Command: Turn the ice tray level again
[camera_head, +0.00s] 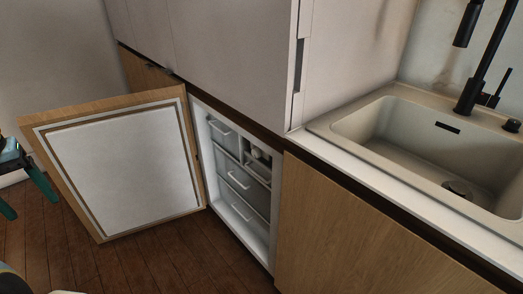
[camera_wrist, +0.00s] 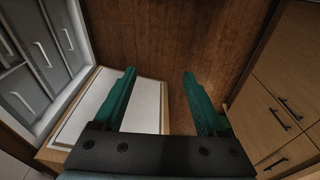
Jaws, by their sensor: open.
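The open freezer (camera_head: 237,229) stands under the counter, with white-handled grey drawers inside. In its upper right is a small pale fitting (camera_head: 258,153), too small and dark to tell whether it is the ice tray or how it is tilted. No ice tray can be made out clearly in the wrist view. My gripper (camera_head: 33,209) is at the left edge of the head view, on the far side of the open door from the freezer interior. In the wrist view my gripper (camera_wrist: 159,73) has its teal fingers wide apart with nothing between them.
The freezer door (camera_head: 120,170) stands wide open to the left, between my gripper and the interior; its white panel also shows in the wrist view (camera_wrist: 145,105). Wooden drawers (camera_wrist: 280,90) are at right there. A sink (camera_head: 430,140) is at right. The wooden floor (camera_head: 160,260) is clear.

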